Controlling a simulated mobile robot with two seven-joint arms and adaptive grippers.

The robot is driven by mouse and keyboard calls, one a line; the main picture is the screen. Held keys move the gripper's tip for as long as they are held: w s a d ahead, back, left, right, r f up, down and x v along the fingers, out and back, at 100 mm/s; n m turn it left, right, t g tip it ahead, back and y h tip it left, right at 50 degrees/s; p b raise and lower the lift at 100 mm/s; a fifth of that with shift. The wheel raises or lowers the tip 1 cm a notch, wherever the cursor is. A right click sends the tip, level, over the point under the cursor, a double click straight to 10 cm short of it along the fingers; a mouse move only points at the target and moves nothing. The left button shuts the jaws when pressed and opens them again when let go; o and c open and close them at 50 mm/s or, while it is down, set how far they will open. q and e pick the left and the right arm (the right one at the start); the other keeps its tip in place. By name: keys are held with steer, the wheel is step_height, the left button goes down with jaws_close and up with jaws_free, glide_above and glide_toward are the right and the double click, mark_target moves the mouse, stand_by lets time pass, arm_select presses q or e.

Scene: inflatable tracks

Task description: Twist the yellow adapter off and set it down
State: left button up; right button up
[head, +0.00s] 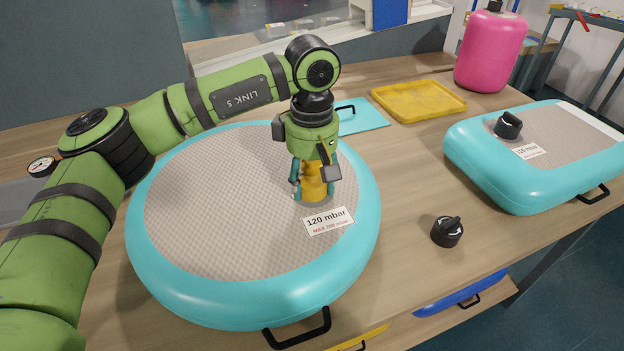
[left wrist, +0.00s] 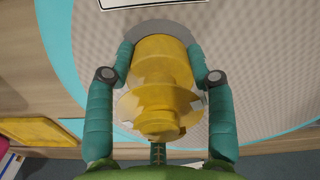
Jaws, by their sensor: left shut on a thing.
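The yellow adapter (head: 314,184) stands upright on the round turquoise inflatable (head: 250,290), near its label reading 120 mbar. My left gripper (head: 311,190) points down from above with its teal fingers on either side of the adapter, shut on it. In the left wrist view the adapter (left wrist: 158,85) is a stepped yellow piece between the two fingertips, over a grey ring (left wrist: 160,27) on the inflatable. The adapter's base is partly hidden, so I cannot tell whether it is still seated. My right gripper is not in view.
A loose black valve cap (head: 447,231) lies on the wooden table right of the inflatable. An empty yellow tray (head: 420,100) lies at the back. A second inflatable (head: 500,180) with a black cap (head: 508,125) is at the right. A pink canister (head: 490,50) stands behind. Bare table surrounds the loose cap.

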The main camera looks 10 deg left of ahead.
arm_select(q)
steer(key=shift+f, duration=0.1)
steer(key=shift+m, duration=0.8)
steer(key=m, duration=0.3)
steer(key=shift+b, duration=0.35)
steer(key=shift+r+p, duration=1.6)
steer(key=shift+r, duration=1)
